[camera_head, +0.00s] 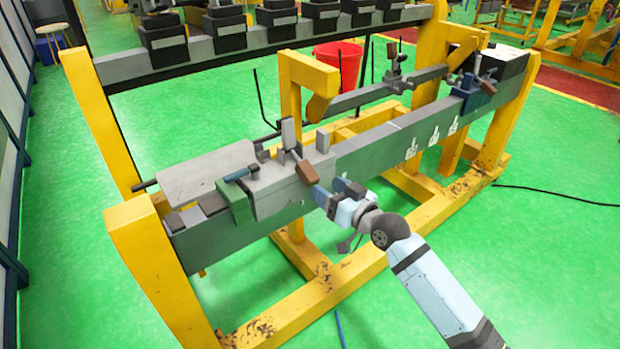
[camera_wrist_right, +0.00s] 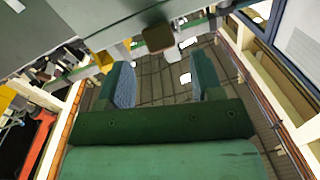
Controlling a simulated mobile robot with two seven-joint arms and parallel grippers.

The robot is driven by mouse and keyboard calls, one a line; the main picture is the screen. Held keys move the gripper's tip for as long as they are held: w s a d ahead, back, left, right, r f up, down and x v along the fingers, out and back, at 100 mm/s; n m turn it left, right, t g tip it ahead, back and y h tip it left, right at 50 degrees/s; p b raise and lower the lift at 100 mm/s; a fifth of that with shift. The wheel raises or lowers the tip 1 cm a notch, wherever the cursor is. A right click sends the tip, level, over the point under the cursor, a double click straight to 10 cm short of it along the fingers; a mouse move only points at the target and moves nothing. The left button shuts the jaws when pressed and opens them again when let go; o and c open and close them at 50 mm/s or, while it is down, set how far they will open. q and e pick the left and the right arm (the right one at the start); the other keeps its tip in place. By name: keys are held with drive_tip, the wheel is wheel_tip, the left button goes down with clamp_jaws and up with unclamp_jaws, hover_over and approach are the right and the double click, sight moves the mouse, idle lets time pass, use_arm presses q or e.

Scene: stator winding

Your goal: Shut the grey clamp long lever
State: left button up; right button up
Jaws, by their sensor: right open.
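The grey clamp (camera_head: 262,190) sits on the near beam of the yellow frame, left of the middle. Its long lever ends in a brown grip (camera_head: 307,173) that points toward the front, near the block's front edge. The brown grip also shows in the right wrist view (camera_wrist_right: 158,38), above and beyond the fingertips. My right gripper (camera_head: 331,191) is in front of the beam, just beside and below the grip. Its two fingers (camera_wrist_right: 163,76) are spread with nothing between them. I cannot tell whether a finger touches the grip. My left gripper is out of view.
The grey beam (camera_head: 370,150) runs on to a blue clamp (camera_head: 474,96) at the far right. A yellow bracket (camera_head: 306,75) rises behind the grey clamp. A red bucket (camera_head: 338,66) stands behind. The green floor (camera_head: 545,235) at front right is clear except for a cable.

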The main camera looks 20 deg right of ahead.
sight(316, 181)
drive_tip(key=x, duration=0.7)
drive_tip(key=shift+b, duration=0.35)
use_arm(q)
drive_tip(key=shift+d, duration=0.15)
use_arm(e)
drive_tip(key=shift+s, duration=0.1)
